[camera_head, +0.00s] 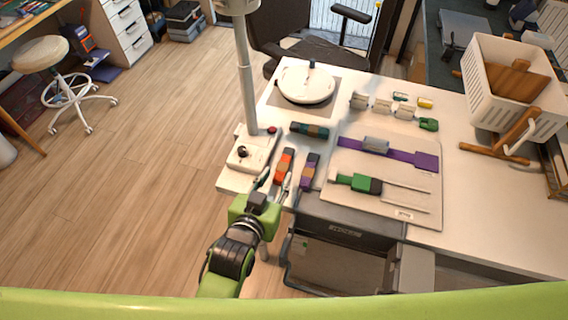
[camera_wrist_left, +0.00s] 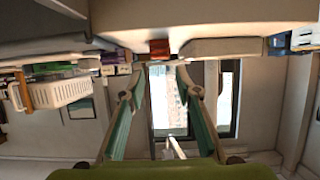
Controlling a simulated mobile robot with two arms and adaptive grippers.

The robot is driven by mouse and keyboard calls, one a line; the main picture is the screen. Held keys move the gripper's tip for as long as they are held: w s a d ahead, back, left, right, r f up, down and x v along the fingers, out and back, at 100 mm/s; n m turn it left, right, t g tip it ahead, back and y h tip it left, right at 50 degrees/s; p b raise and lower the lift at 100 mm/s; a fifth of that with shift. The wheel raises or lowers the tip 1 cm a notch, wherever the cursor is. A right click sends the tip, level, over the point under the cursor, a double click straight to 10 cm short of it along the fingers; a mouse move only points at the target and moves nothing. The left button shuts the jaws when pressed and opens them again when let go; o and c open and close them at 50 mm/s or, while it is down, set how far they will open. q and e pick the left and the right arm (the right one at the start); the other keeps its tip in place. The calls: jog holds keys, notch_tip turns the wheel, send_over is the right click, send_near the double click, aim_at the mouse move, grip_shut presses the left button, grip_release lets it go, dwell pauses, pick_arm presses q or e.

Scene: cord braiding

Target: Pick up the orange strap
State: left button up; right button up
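The orange strap (camera_head: 284,164), rolled or folded into a short piece with a dark band, lies on the white table near its front left edge. What looks like its end shows orange-red in the left wrist view (camera_wrist_left: 159,47), ahead of the fingertips. My left gripper (camera_head: 275,177) is at the table's front edge, just in front of the strap. Its two fingers are spread, with an empty gap between them in the left wrist view (camera_wrist_left: 160,76). I cannot tell whether a finger touches the strap. My right gripper is in neither view.
A white box with a dark knob (camera_head: 250,153) stands to the left. A pale board (camera_head: 412,206) holds purple and green pieces. A white basket (camera_head: 487,96) stands at right.

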aim_at(282, 167)
pick_arm(q)
jog(key=x, duration=0.7)
jog(key=shift+a+f, duration=0.1)
jog(key=shift+f, duration=0.3)
jog(key=shift+s, duration=0.1)
grip_shut()
